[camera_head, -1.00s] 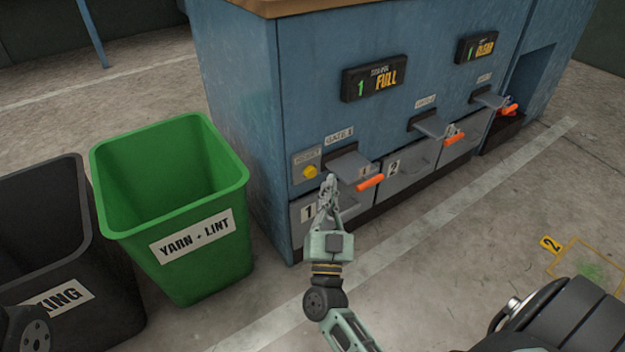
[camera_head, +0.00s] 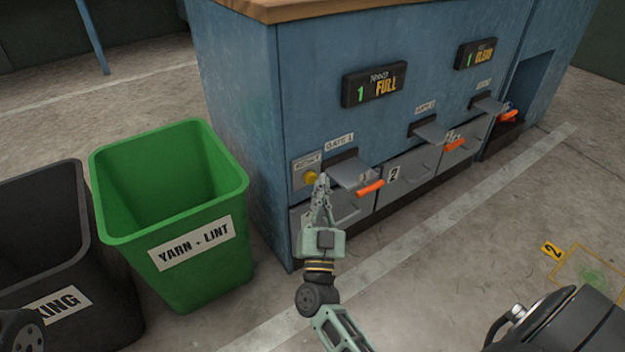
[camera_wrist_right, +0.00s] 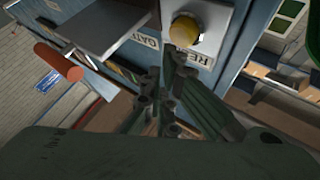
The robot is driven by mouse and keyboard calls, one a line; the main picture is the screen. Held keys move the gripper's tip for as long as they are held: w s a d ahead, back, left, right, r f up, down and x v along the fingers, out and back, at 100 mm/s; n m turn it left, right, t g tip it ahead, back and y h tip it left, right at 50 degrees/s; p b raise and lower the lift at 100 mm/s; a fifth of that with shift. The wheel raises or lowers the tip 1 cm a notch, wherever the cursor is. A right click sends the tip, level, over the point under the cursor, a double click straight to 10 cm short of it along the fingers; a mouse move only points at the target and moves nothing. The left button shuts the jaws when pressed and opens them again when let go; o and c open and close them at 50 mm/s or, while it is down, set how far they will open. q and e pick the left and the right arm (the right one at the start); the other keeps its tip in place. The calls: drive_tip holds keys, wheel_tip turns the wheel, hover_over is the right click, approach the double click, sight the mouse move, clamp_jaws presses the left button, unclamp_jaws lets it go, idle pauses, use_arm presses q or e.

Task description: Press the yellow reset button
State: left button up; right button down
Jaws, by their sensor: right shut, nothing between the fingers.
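The yellow reset button (camera_head: 310,177) sits on a grey plate on the front of the blue cabinet (camera_head: 250,110), left of the first gate. It also shows in the right wrist view (camera_wrist_right: 185,29), on a plate with partly hidden lettering. My right gripper (camera_head: 323,177) is shut and empty, its tips beside the button's right edge in the head view. In the right wrist view the fingers (camera_wrist_right: 168,75) point up at the plate just below the button. I cannot tell whether they touch it. My left gripper is not in view.
A grey gate flap with an orange handle (camera_head: 369,188) juts out just right of my right gripper. A green bin (camera_head: 125,240) labelled YARN + LINT and a dark bin (camera_head: 30,270) stand to the left. Open floor (camera_head: 440,260) lies in front of the cabinet.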

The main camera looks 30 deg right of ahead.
drive_tip(key=shift+w, duration=0.1)
idle(0.7)
drive_tip(key=shift+w, duration=0.3)
